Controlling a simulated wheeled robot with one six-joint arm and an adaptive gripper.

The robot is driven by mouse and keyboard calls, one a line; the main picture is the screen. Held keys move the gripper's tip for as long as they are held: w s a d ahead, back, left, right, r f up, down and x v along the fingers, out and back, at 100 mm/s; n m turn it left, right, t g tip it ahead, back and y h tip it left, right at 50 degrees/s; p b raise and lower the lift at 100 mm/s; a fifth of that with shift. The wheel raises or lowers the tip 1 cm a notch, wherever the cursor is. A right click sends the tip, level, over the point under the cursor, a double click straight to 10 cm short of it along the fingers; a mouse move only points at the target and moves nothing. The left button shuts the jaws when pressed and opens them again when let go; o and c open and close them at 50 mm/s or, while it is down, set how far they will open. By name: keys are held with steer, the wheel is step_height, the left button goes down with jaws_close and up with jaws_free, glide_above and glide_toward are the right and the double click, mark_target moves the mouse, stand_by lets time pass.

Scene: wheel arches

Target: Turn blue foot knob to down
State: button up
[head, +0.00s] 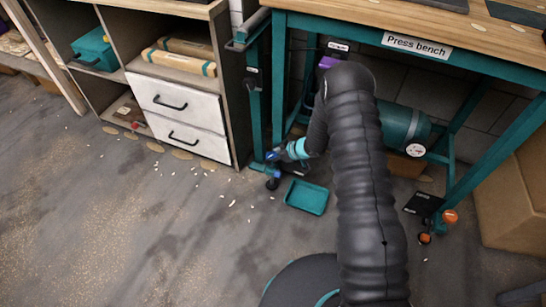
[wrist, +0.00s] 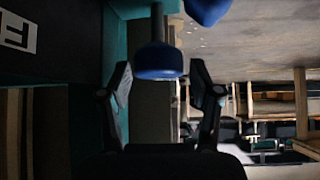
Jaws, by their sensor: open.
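The blue foot knob (head: 272,156) is at the lower end of the press bench's front left leg, partly hidden by my gripper. In the wrist view, a round blue knob (wrist: 158,61) on a dark stem lies just beyond and between my fingertips. My gripper (wrist: 162,80) is open, with one finger on each side of the knob's line; I cannot tell whether they touch it. In the head view my gripper (head: 280,160) is low beside the leg. A second blue part (wrist: 206,9) is cut off at the wrist view's top edge. The knob's setting is not readable.
A teal tray (head: 307,197) lies on the floor right of the leg. An orange knob (head: 450,216) is at the bench's right leg. A teal tank (head: 402,127) is under the bench. White drawers (head: 185,115) stand left. The floor in front is mostly clear.

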steer(key=shift+w+a+f, duration=0.25)
steer(key=shift+a+f, duration=0.2)
steer(key=c, duration=0.9)
steer(key=shift+d, duration=0.25)
steer(key=shift+s+a+f, duration=0.1)
steer(key=shift+a, duration=0.1)
steer(key=shift+b, duration=0.3)
steer(key=shift+m+t, duration=0.3)
steer(key=shift+m, duration=0.1)
